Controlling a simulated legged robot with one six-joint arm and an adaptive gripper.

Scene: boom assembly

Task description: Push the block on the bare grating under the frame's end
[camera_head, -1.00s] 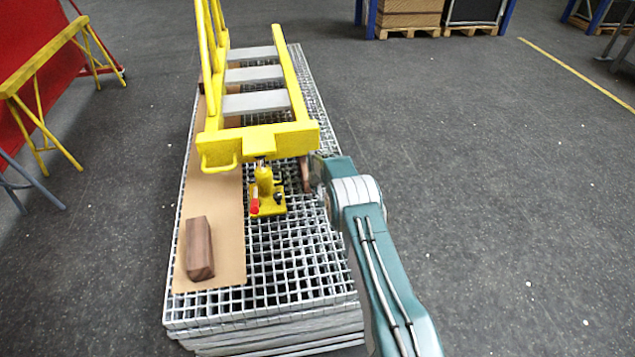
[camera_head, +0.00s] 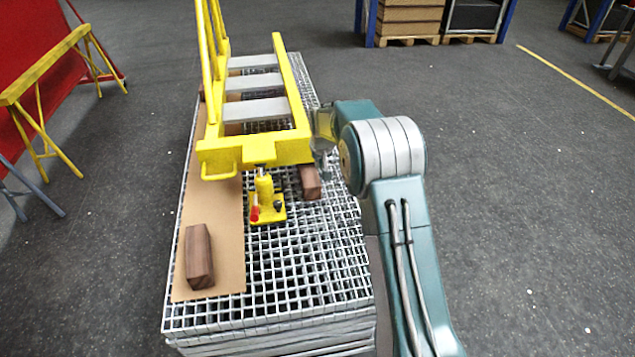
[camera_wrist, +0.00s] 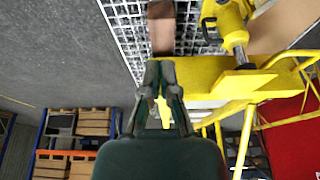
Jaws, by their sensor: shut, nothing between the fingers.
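The brown wooden block (camera_head: 310,182) on the bare grating lies just right of the yellow jack (camera_head: 265,198), by the front end of the yellow frame (camera_head: 255,150). Its far end is close to the frame's end beam; I cannot tell whether any of it is beneath. My gripper (camera_head: 328,170) is beside the block on its right, partly hidden by my arm. In the wrist view, my gripper (camera_wrist: 161,65) is shut and empty, its tips pointing towards the block (camera_wrist: 161,28). The jack (camera_wrist: 228,20) and frame end (camera_wrist: 210,86) show to the right.
A second brown block (camera_head: 199,256) lies on the cardboard strip (camera_head: 220,275) along the left of the grating stack (camera_head: 300,285). A yellow trestle (camera_head: 40,120) stands at far left. The floor right of the stack is clear.

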